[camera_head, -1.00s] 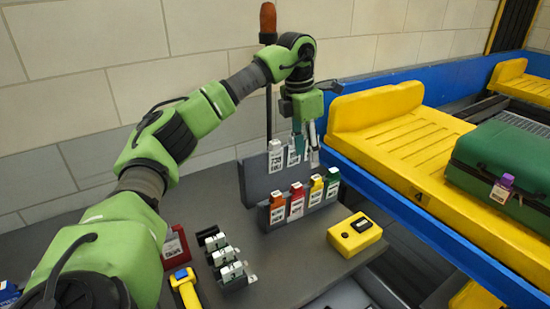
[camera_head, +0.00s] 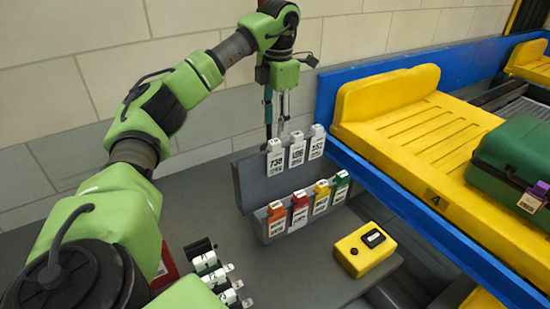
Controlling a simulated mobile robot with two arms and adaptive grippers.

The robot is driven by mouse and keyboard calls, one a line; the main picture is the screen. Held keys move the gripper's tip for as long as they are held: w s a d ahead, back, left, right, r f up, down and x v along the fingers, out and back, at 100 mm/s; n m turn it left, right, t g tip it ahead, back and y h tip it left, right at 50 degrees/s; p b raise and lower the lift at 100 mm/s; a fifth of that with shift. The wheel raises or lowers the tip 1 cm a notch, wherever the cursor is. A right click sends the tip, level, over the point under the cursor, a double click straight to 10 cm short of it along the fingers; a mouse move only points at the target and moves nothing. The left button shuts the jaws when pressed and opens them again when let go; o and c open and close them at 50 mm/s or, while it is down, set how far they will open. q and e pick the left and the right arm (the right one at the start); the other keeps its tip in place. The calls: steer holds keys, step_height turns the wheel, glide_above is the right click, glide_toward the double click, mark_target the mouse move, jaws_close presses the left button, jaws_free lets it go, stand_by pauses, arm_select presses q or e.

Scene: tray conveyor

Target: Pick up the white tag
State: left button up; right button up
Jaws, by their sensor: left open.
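Three white tags stand in a row on the upper step of the grey rack (camera_head: 245,187). They are a left tag (camera_head: 275,158), a middle tag (camera_head: 297,150) and a right tag (camera_head: 317,143), with dark print on their fronts. My left gripper (camera_head: 276,126) is open and empty, pointing down. Its fingertips are just above the left and middle tags in the picture; I cannot tell the exact gap in depth. My right gripper is not in view.
Orange, red, yellow and green tags (camera_head: 300,211) fill the rack's lower step. A yellow box (camera_head: 356,254) sits on the grey table at right. The conveyor's yellow tray (camera_head: 400,130) holds a green suitcase (camera_head: 515,155).

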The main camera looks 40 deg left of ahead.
mark_target(274, 141)
arm_select(q)
step_height(274, 141, down, 4)
steer(key=shift+s+a, duration=0.1)
steer(key=shift+a, duration=0.05)
steer(key=shift+a+f, duration=0.1)
steer(key=shift+f, duration=0.2)
steer(key=f+p, duration=0.2)
steer(key=shift+w+a+f, duration=0.2)
steer(key=shift+w+f, duration=0.1)
step_height(274, 141, down, 2)
steer(key=shift+a+f, duration=0.1)
steer(key=shift+a, duration=0.05)
steer(key=shift+f, duration=0.2)
steer(key=c, duration=1)
jaws_close()
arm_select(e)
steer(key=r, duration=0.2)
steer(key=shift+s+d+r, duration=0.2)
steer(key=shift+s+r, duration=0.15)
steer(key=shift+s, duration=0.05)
